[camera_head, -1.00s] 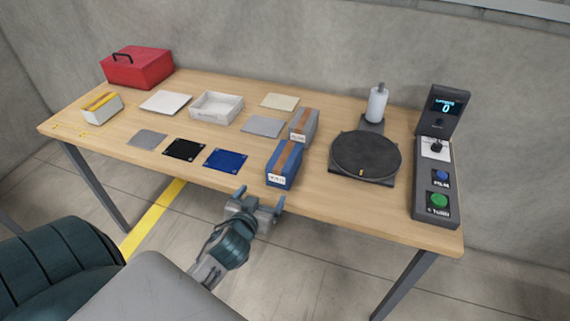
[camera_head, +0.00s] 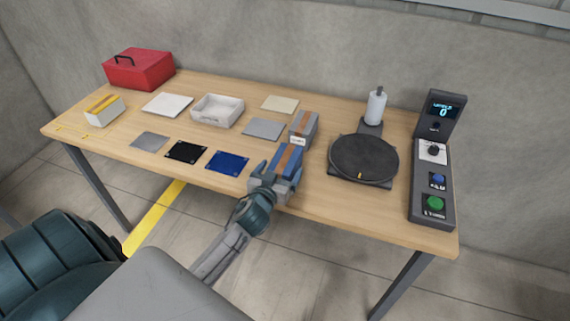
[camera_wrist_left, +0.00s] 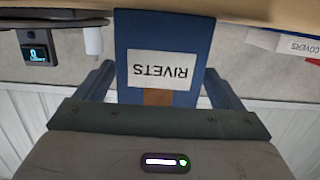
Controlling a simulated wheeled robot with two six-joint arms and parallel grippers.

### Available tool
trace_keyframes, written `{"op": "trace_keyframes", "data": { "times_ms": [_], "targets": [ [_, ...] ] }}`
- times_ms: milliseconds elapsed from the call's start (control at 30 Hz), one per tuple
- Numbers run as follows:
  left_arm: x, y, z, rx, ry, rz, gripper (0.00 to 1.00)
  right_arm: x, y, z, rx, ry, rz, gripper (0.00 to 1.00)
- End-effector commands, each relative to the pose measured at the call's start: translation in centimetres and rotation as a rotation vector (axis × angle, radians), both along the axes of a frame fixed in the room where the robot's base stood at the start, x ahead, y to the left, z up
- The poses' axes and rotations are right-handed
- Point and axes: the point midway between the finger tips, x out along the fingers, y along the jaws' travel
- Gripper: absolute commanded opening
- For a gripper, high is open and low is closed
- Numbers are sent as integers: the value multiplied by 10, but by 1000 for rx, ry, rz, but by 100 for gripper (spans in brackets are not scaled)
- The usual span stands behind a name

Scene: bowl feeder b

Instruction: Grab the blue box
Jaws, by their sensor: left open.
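The blue box (camera_head: 287,158), with a brown strip along its top, stands on the table near the front edge. In the left wrist view the blue box (camera_wrist_left: 165,52) appears upside down, with a white label reading RIVETS. My left gripper (camera_head: 277,174) is at the near end of the box, open, with one finger on each side of it. In the left wrist view the fingers of the left gripper (camera_wrist_left: 162,88) flank the box, with gaps visible beside it. The gripper hides the box's near face in the head view. My right gripper is not in view.
A grey box (camera_head: 303,128) with a brown strip stands just behind the blue box. A black turntable (camera_head: 363,158) is to the right, with a control panel (camera_head: 432,180) beyond it. A blue mat (camera_head: 228,162) lies to the left on the wooden table (camera_head: 330,205).

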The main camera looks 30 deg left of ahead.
Motion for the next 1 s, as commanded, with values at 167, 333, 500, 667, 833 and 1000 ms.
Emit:
{"op": "trace_keyframes", "data": {
  "times_ms": [167,333,500,667,833,1000],
  "targets": [
    [23,4,-1,0,1,0,89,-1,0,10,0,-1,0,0],
    [27,5,-3,0,1,-1,89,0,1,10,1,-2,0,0],
    [27,5,-3,0,1,-1,81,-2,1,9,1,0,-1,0],
    [27,5,-3,0,1,-1,50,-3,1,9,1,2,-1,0],
    [27,5,-1,1,-3,-2,22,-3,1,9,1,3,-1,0],
    [27,5,-1,1,-2,-1,22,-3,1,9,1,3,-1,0]
  ]
}}
